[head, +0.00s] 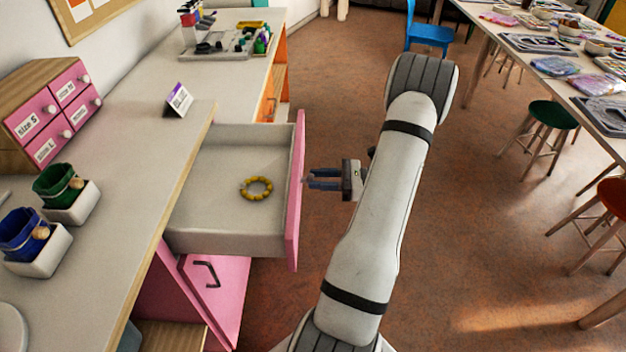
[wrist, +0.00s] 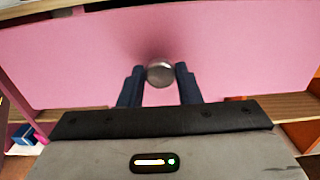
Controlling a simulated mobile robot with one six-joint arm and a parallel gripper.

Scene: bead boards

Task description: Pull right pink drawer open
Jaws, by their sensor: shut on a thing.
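The pink drawer (head: 297,195) under the counter stands well out, and its grey inside (head: 210,175) shows. A ring of yellow beads (head: 257,188) lies on the drawer floor. My gripper (head: 308,179) is at the outer side of the drawer front in the head view. In the wrist view my gripper (wrist: 160,84) has its two dark fingers on either side of a round metal knob (wrist: 160,73) on the pink front (wrist: 85,60). The gripper is shut on this knob. The knob is hidden in the head view.
A pink cupboard door (head: 215,290) with a dark handle is below the drawer. The counter (head: 130,200) carries a small pink drawer box (head: 55,115) and white holders with green and blue bags (head: 25,235). Open brown floor (head: 480,240) lies to the right, with stools beyond.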

